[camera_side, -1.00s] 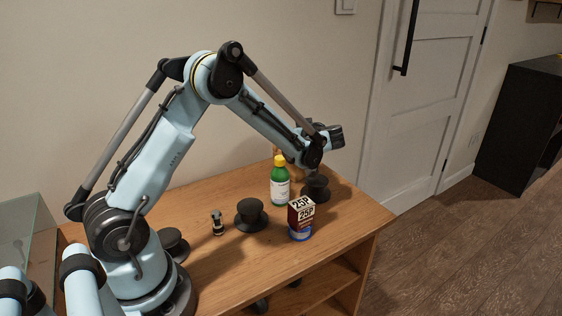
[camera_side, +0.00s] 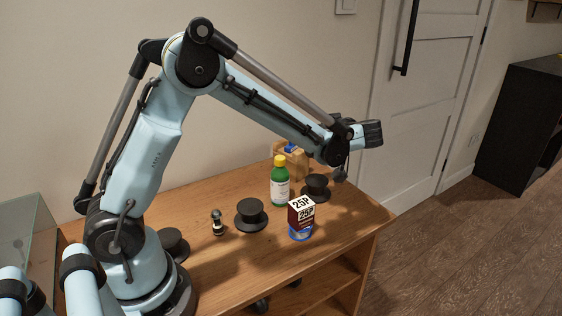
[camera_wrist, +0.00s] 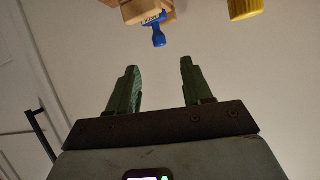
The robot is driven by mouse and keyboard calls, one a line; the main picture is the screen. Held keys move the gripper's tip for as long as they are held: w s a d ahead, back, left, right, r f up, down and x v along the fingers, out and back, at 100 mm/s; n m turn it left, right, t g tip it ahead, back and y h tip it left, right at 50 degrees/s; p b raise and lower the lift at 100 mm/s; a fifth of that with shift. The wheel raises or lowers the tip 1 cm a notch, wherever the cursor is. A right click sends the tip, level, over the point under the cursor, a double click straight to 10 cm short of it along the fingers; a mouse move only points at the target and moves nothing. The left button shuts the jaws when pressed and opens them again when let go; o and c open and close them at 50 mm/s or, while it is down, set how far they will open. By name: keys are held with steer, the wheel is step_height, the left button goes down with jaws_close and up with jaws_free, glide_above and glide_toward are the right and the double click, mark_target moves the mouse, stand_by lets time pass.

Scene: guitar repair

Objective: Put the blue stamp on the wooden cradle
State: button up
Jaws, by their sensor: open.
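The blue stamp (camera_side: 291,148) shows at the top of the wooden cradle (camera_side: 283,155) at the back of the bench, behind the green bottle. In the wrist view the stamp (camera_wrist: 158,36) has its blue handle pointing away from the pale wooden cradle (camera_wrist: 145,10); it looks seated on it, though the contact is partly out of frame. My gripper (camera_wrist: 159,80) is open, with nothing between its two green fingers, and apart from the stamp.
The green bottle (camera_side: 280,190) with a yellow cap stands just in front of the cradle. Dark spools (camera_side: 251,214), a small dark-topped item (camera_side: 217,223) and a 25P box (camera_side: 301,212) on a blue-edged tin (camera_side: 300,235) stand on the bench (camera_side: 215,265). The front right is clear.

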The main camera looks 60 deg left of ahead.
steer(key=s+d+m+t+h, duration=0.6)
steer(key=s+d+m+h, duration=0.6)
steer(key=s+m, duration=0.4)
steer(key=shift+d+f+h, duration=0.25)
steer(key=shift+f+h, duration=0.1)
steer(key=shift+h, duration=0.15)
